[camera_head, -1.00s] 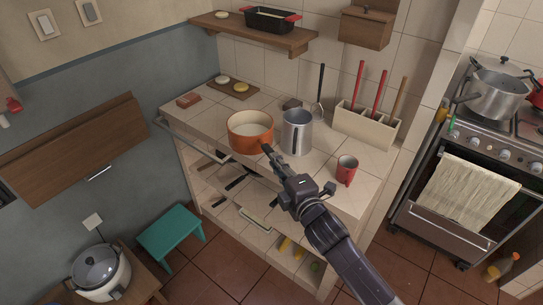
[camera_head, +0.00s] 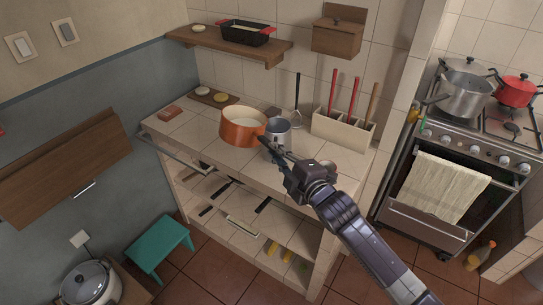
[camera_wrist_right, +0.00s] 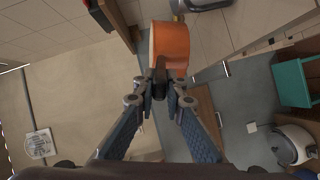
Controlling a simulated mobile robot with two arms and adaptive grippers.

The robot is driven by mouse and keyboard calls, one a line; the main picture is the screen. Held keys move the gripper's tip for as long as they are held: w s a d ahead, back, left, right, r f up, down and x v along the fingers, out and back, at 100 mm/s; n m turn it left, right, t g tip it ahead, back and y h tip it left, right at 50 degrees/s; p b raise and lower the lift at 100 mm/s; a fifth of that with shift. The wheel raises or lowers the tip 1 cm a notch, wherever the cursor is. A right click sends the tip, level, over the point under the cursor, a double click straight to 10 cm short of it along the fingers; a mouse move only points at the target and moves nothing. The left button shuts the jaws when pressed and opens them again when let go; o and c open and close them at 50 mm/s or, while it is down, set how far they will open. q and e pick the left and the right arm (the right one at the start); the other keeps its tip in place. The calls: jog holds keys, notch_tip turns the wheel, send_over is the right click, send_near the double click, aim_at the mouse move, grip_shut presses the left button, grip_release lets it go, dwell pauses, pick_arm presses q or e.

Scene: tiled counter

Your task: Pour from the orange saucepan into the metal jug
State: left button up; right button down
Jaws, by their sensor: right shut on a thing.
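The orange saucepan (camera_head: 236,132) is near upright, with a pale content inside. It appears raised a little above the tiled counter, close to the left side of the metal jug. In the right wrist view the saucepan (camera_wrist_right: 170,48) is straight ahead of the fingers. My right gripper (camera_head: 266,145) is shut on its handle, which also shows between the fingertips in the wrist view (camera_wrist_right: 160,78). The metal jug (camera_head: 280,129) stands upright on the counter. My gripper and the saucepan hide its lower part. My left gripper is not in view.
A utensil holder (camera_head: 340,131) stands at the counter's back right. A board with small round items (camera_head: 215,97) lies at the back left. The counter's left front (camera_head: 185,131) is clear.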

jog(key=shift+w+d+r+p, duration=0.15)
jog(key=shift+d+r, duration=0.1)
jog(key=shift+r, duration=0.25)
jog(key=shift+w+d+r+p, duration=0.1)
jog(key=shift+d+r+p, duration=0.1)
jog(key=shift+r, duration=0.3)
jog(key=shift+w+d+r+m, duration=0.15)
jog(key=shift+d+r+m, duration=0.2)
jog(key=shift+r, duration=0.25)
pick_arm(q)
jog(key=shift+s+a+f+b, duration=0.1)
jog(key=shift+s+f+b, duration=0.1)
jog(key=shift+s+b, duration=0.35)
pick_arm(e)
jog(key=m, duration=0.1)
jog(key=d+m, duration=0.1)
jog(key=f+m, duration=0.1)
jog(key=shift+w+d+y, duration=0.25)
jog(key=shift+y, duration=0.15)
